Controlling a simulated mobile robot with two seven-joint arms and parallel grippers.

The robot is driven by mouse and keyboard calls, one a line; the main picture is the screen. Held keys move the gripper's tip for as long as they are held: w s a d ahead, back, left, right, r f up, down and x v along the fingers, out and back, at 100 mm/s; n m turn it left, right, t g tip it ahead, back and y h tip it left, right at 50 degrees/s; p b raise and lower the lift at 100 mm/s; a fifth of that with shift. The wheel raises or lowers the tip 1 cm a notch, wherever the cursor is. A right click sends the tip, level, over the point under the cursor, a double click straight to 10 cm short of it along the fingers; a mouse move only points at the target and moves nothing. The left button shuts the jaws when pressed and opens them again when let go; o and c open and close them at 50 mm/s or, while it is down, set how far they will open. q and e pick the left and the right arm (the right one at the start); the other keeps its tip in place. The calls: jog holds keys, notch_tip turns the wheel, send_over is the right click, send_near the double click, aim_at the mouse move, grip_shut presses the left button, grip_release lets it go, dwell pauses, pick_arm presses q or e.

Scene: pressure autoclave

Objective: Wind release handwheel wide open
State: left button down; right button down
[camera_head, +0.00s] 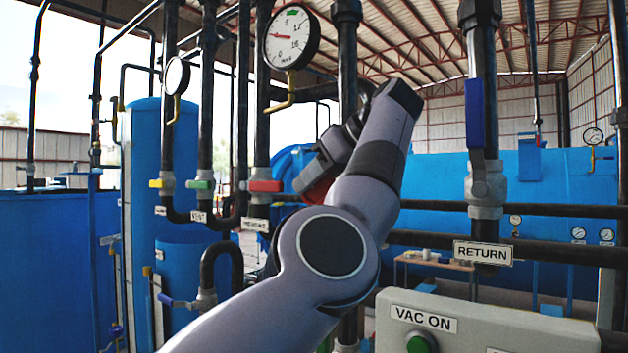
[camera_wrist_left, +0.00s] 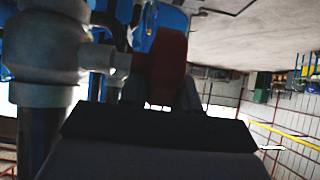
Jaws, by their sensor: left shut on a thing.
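My left arm rises across the middle of the head view, and its left gripper (camera_head: 314,176) points down and to the left near the central pipes. The gripper is shut on a red handle (camera_head: 319,191), mostly hidden by the fingers and wrist. In the left wrist view the dark red handle (camera_wrist_left: 166,62) sits between the fingers of the left gripper (camera_wrist_left: 162,88). It stands beside a grey valve body (camera_wrist_left: 45,60) with a short stem towards it. Whether it is a wheel or a lever I cannot tell. My right gripper is not in view.
A pressure gauge (camera_head: 291,37) hangs above. Valves with yellow (camera_head: 161,184), green (camera_head: 200,184) and red (camera_head: 265,186) handles stand left of the gripper. A blue-handled RETURN valve (camera_head: 475,112) and a VAC ON panel (camera_head: 470,325) are to the right.

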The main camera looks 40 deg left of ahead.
pick_arm(q)
jog(key=c, duration=0.9)
grip_release()
jog(key=shift+y, duration=0.4)
